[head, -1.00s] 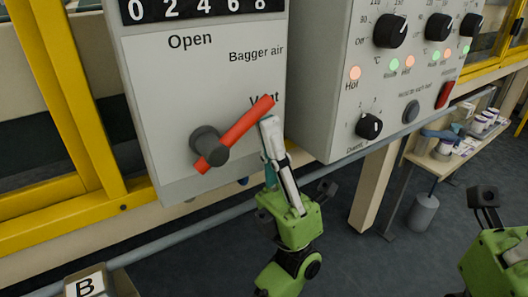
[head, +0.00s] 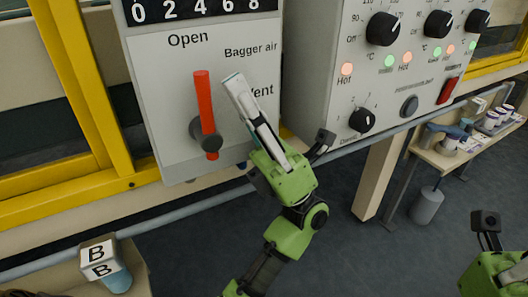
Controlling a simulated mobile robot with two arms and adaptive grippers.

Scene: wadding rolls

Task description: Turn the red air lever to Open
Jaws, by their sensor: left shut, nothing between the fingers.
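The red air lever (head: 204,95) is on a grey hub (head: 207,134) on the pale "Bagger air" panel (head: 165,85). It stands nearly upright, its upper end below the word "Open" and well left of "Vent". My left gripper (head: 234,82) is shut and empty, its fingertips just right of the lever's upper part, over the start of "Vent". A narrow gap shows between the fingers and the lever. My right gripper is only partly in view at the lower right corner, and its fingers cannot be made out.
A control box with black knobs (head: 383,29), lamps and a red switch (head: 449,90) stands right of the panel. A yellow frame (head: 88,85) is on the left. A box marked B (head: 99,252) sits lower left. A shelf with tubs (head: 491,121) is far right.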

